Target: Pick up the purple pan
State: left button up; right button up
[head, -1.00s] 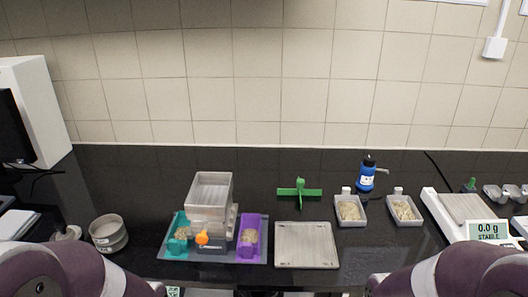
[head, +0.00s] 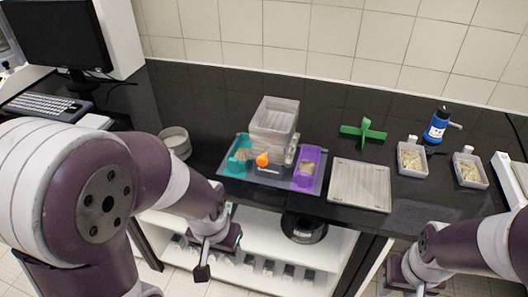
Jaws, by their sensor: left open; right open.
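The purple pan (head: 309,164) stands on a grey tray (head: 262,190), to the right of the sieve shaker (head: 273,124), with pale grainy material inside. A teal pan (head: 236,160) with similar material is on the shaker's left. An orange knob (head: 262,160) is at the shaker's front. My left gripper (head: 203,270) hangs in front of the bench, below and to the left of the purple pan, apart from it. My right gripper (head: 415,288) is low at the bottom right, also away from the pan. No object shows in either gripper; their fingers are small and partly hidden.
A flat grey plate (head: 360,186) lies right of the tray. A green cross-shaped piece (head: 364,133), a blue bottle (head: 437,127) and two white trays of grains (head: 412,158) stand further right. A round sieve (head: 176,142) is at left. A shelf (head: 275,253) runs under the bench edge.

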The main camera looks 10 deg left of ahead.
aim_at(306, 169)
jog(key=u, duration=1.25)
jog(key=z, duration=1.1)
jog(key=u, duration=0.4)
jog(key=l+u, duration=0.15)
jog(key=u, duration=0.25)
jog(key=l+u, duration=0.1)
jog(key=u, duration=0.3)
jog(key=l+u, duration=0.1)
jog(key=u, duration=0.3)
jog(key=l+u, duration=0.1)
jog(key=u, duration=0.3)
jog(key=k+l+u, duration=0.35)
jog(key=l, duration=0.2)
jog(key=k+l+u, duration=0.3)
jog(key=l, duration=0.25)
jog(key=k+l+u, duration=0.35)
jog(key=i+l, duration=0.1)
jog(key=l, duration=0.05)
